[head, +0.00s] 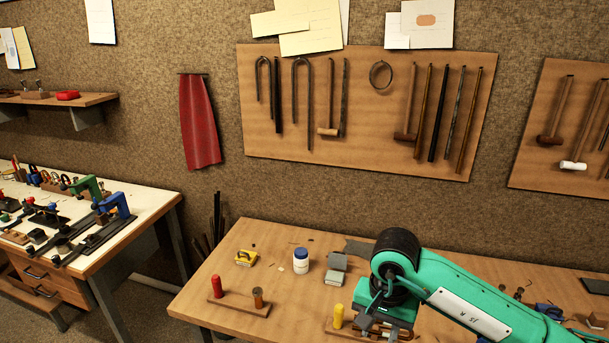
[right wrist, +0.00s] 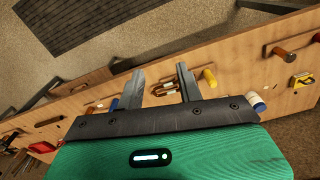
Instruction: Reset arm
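My right arm comes in from the right in the head view, and its gripper (head: 382,328) points down over the front of the wooden workbench (head: 225,262). In the right wrist view the two fingers of this gripper (right wrist: 158,85) stand apart with a clear gap. No object is held between them. A small brass-coloured item (right wrist: 181,88) on the bench shows close beside one finger; I cannot tell whether they touch. My left arm and gripper are not in the head view.
Near the right gripper is a yellow peg (head: 338,316) on a wooden block. A red peg (head: 217,286), a white jar (head: 301,261), a yellow item (head: 246,258) and grey blocks (head: 337,262) stand further left. A tool board (head: 350,140) hangs behind; another bench (head: 150,205) stands left.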

